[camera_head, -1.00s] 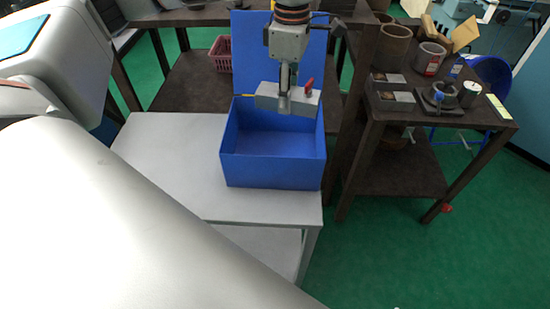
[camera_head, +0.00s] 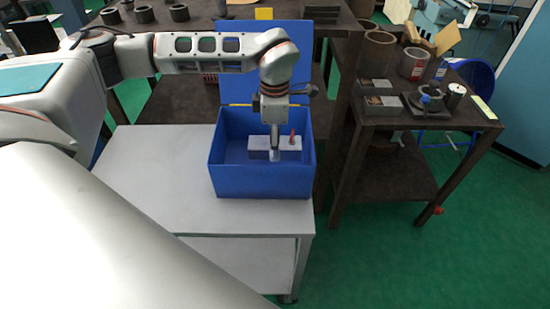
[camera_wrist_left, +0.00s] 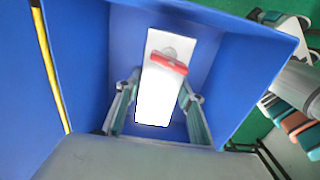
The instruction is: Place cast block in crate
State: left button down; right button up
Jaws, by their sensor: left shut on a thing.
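The cast block (camera_head: 290,144) is a pale grey bar with a small red piece standing on its top. It is inside the open blue crate (camera_head: 262,182), below the rim level; whether it touches the crate floor I cannot tell. My left gripper (camera_head: 274,152) reaches down into the crate from above and is shut on the block. In the left wrist view the block (camera_wrist_left: 160,88) lies between the two fingers of the gripper (camera_wrist_left: 158,110), with blue crate walls around it. My right gripper is not in view.
The crate stands on a light grey table (camera_head: 160,190), whose left part is bare. Its raised blue lid (camera_head: 235,45) stands behind. A dark table (camera_head: 385,115) at the right holds rings, a can (camera_head: 455,95) and other parts.

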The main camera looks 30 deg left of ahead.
pick_arm(q)
jog(key=shift+w+f, duration=0.1)
jog(key=shift+f, duration=2.65)
jog(key=shift+f, duration=0.15)
jog(key=c, duration=1.3)
grip_release()
notch_tip(320, 180, up, 12)
jog(key=shift+r, duration=0.1)
